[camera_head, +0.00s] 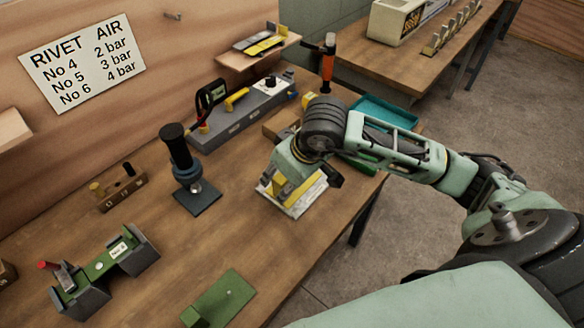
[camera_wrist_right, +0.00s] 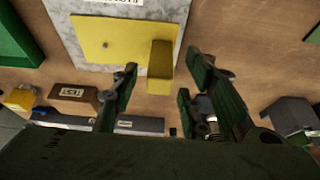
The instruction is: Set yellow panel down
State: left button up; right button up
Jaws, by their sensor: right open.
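The yellow panel (camera_head: 280,187) lies on a pale marbled plate (camera_head: 318,190) near the table's right edge. In the right wrist view the panel (camera_wrist_right: 110,38) lies flat on the marbled plate (camera_wrist_right: 205,8), with a small stud and an upright yellow block (camera_wrist_right: 160,68) at its edge. My right gripper (camera_wrist_right: 165,72) is open, its two fingers on either side of the yellow block with visible gaps. In the head view my right gripper (camera_head: 308,178) is above the plate and hides part of the panel. My left gripper is not in view.
A teal tray (camera_head: 384,112) stands behind my right arm. A grey toolbox-like unit (camera_head: 240,115), a black press-like tool (camera_head: 185,165), a green-topped fixture (camera_head: 105,262) and a green plate (camera_head: 225,298) stand on the table (camera_head: 150,222). Bare wood lies left of the marbled plate.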

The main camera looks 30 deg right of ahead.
jog(key=b+v, duration=0.1)
jog(key=v, duration=0.8)
jog(key=shift+s, duration=0.1)
